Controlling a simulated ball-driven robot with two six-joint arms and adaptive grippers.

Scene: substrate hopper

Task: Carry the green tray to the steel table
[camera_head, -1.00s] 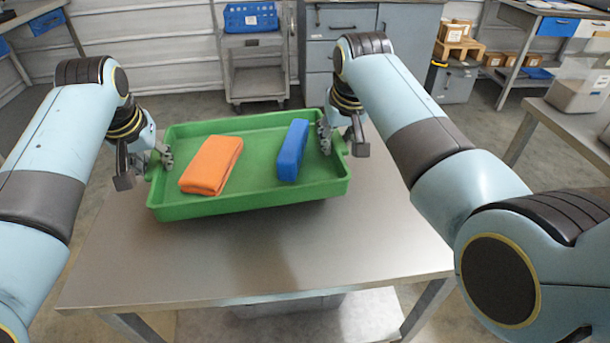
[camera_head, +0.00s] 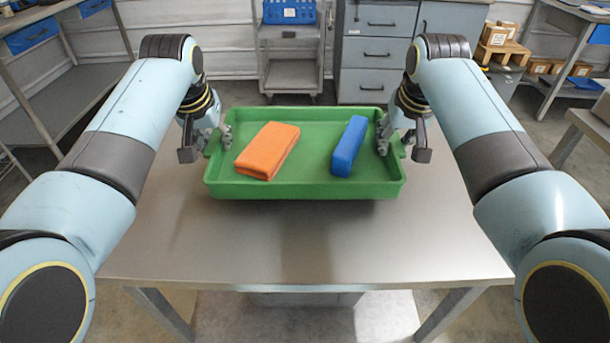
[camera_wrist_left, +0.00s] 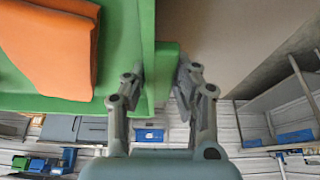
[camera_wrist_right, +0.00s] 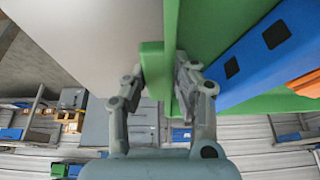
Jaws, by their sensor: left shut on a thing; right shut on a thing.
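The green tray (camera_head: 300,190) is held level between my two grippers, over the far part of the steel table (camera_head: 300,245). Whether it touches the table top is hard to tell. In the tray lie a folded orange cloth (camera_head: 268,150) at left and a blue block (camera_head: 349,147) at right. My left gripper (camera_head: 218,138) is shut on the tray's left handle, which also shows in the left wrist view (camera_wrist_left: 166,62). My right gripper (camera_head: 392,136) is shut on the right handle, seen in the right wrist view (camera_wrist_right: 154,70).
A grey cart with a blue crate (camera_head: 289,11) stands behind the table. A grey drawer cabinet (camera_head: 378,55) is beside it. Side benches stand at left and right, with cardboard boxes (camera_head: 495,35) at back right. The table's near half is bare.

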